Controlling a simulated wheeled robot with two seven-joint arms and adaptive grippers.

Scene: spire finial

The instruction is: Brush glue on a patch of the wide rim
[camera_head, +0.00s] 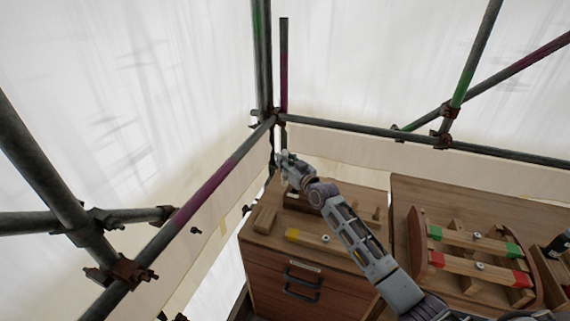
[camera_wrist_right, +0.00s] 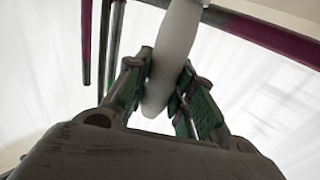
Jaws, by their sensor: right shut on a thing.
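My right gripper (camera_head: 287,160) reaches over the back left of the wooden cabinet, close to the scaffold corner. In the right wrist view its green-padded fingers (camera_wrist_right: 165,92) are shut on a pale, smooth, elongated thing (camera_wrist_right: 174,50). This thing runs up out of the top of that view; I cannot tell whether it is the glue brush. In the head view what I hold is too small to make out. I cannot pick out the wide rim or any glue for sure. My left gripper is not in view.
A wooden cabinet (camera_head: 290,263) carries a block (camera_head: 264,219) and a yellow-ended bar (camera_head: 306,238). A bench to the right holds a wooden frame (camera_head: 417,245) with green-marked and red-marked bars and a dark bottle (camera_head: 557,246). Scaffold tubes (camera_head: 215,187) stand close around my right gripper.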

